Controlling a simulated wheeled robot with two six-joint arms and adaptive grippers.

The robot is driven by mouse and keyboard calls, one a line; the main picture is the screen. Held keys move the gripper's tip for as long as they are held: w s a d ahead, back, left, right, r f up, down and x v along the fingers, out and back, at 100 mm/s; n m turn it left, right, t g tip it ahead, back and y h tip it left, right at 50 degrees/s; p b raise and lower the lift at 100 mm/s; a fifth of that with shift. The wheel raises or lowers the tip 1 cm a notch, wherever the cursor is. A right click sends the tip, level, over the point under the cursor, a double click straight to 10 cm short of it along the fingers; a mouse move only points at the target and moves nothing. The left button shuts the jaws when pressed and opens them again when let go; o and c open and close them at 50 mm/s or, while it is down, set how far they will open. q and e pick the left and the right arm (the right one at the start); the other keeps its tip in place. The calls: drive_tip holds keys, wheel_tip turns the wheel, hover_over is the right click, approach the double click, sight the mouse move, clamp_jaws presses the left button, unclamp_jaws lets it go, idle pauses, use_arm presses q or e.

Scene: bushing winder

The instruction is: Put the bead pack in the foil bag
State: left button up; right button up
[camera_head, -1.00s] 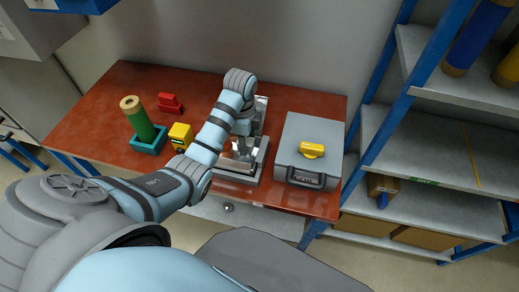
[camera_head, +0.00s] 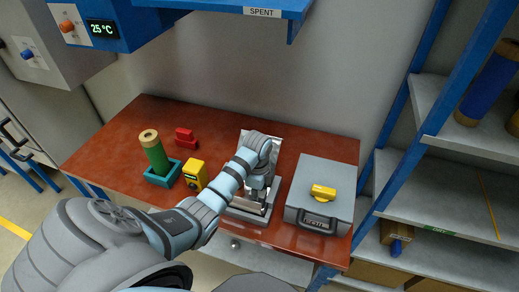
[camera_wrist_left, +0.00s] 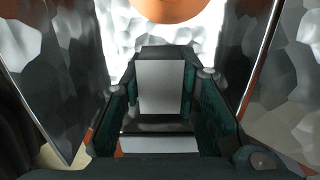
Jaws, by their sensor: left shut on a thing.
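My left gripper (camera_head: 258,194) points down over the silver foil bag (camera_head: 246,206) on the red-brown bench. In the left wrist view the gripper (camera_wrist_left: 160,100) has its dark teal fingers closed on a pale grey, flat-faced block (camera_wrist_left: 161,86), which appears to be the bead pack. Shiny crumpled foil (camera_wrist_left: 55,75) rises on both sides of the fingers, and an orange round patch (camera_wrist_left: 166,8) shows at the top. The pack is hidden by the arm in the head view. I cannot tell how deep it sits or whether it touches the foil. My right gripper is not in view.
To the left are a yellow device (camera_head: 195,174), a green roll (camera_head: 154,152) in a teal holder and a red block (camera_head: 185,138). A blue shelf marked SPENT (camera_head: 262,12) hangs above.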

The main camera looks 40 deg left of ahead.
use_arm(q)
drive_tip(key=shift+f, duration=0.15)
drive_tip(key=o, duration=1.2)
drive_tip(key=shift+c, duration=0.2)
wheel_tip(320, 180, up, 8)
drive_tip(key=shift+f, duration=0.15)
drive_tip(key=shift+a, duration=0.1)
